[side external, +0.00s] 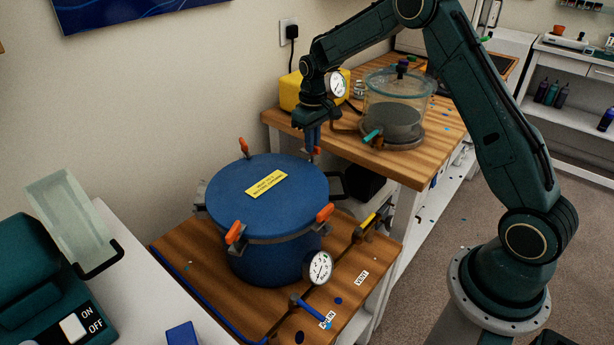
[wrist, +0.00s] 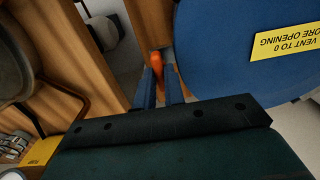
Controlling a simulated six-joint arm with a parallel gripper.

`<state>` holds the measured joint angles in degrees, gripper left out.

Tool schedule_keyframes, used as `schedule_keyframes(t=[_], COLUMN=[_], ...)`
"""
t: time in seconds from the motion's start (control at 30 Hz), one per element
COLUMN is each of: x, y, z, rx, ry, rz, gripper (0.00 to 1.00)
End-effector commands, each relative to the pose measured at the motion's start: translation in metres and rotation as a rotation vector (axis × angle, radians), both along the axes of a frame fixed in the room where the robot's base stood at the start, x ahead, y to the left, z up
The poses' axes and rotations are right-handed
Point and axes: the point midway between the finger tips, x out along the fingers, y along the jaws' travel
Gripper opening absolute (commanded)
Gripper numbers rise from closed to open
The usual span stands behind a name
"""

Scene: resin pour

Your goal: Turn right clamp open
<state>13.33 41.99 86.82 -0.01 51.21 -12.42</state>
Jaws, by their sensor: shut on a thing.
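A blue pressure pot (side external: 265,255) with a round blue lid (side external: 225,185) and a yellow label stands on a wooden bench. My gripper (side external: 313,149) points down at the lid's back right edge. Its blue fingers (wrist: 159,85) are shut on an orange clamp handle (wrist: 156,62), which they mostly hide in the side view; only a small reddish tip shows there. Other orange clamp handles sit at the back left (side external: 243,147), front left (side external: 235,233) and front right (side external: 325,213) of the rim. The back left handle stands up; both front ones are tilted against the rim.
A pressure gauge (side external: 319,268), a blue-handled valve (side external: 312,310) and a yellow-handled vent valve (side external: 368,222) are on the pot's front and right. A clear vacuum chamber (side external: 397,105) and a yellow box (side external: 300,92) stand on the wooden table behind my gripper.

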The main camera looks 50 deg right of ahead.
Motion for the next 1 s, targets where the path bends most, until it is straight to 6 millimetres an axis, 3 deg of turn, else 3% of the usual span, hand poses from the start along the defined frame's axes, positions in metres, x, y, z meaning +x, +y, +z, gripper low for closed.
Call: schedule_keyframes(t=[0.03,0.13,0.63,1.0], x=[0.0,0.0,0.001,0.001], y=[0.0,0.0,0.0,0.0], z=[0.001,0.001,0.007,0.054], rx=[-0.001,-0.001,-0.001,-0.001], ry=[-0.001,-0.001,-0.002,-0.004], rz=[-0.003,-0.002,0.0,0.0], gripper=[0.13,0.32,0.33,0.33])
